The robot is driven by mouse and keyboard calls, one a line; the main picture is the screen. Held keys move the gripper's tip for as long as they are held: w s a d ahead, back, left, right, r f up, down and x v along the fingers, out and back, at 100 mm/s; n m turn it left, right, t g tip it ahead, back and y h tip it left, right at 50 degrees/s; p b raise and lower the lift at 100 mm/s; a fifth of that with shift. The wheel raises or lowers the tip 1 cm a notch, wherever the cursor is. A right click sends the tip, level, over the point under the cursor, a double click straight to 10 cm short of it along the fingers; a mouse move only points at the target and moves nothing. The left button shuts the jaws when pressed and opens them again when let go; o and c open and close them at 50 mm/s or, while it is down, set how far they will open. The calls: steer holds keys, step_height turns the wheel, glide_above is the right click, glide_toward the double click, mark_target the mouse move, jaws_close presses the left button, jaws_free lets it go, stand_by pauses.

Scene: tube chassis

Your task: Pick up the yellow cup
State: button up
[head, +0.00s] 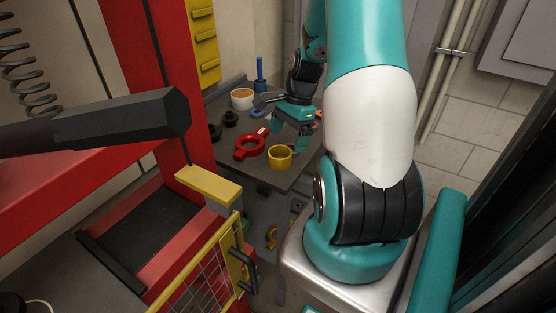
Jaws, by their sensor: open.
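The yellow cup (279,159) stands upright near the front edge of a dark grey bench (301,172) in the head view. My gripper (289,134) is open, with its teal fingers pointing down just behind and above the cup. It appears apart from the cup, and nothing shows between its fingers. The exact height of the fingertips over the bench is hard to tell.
A white cup with brown contents (242,98), a blue upright tool (260,75) and dark round parts (231,117) are farther back. A red frame (190,90) borders the bench's left side.

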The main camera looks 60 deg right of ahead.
mark_target(280, 155)
steer(key=x, duration=0.6)
steer(key=shift+w+a+f, duration=0.15)
steer(key=shift+w+f, duration=0.1)
steer(key=shift+w, duration=0.15)
steer(key=shift+c, duration=0.3)
steer(key=c, duration=1.2)
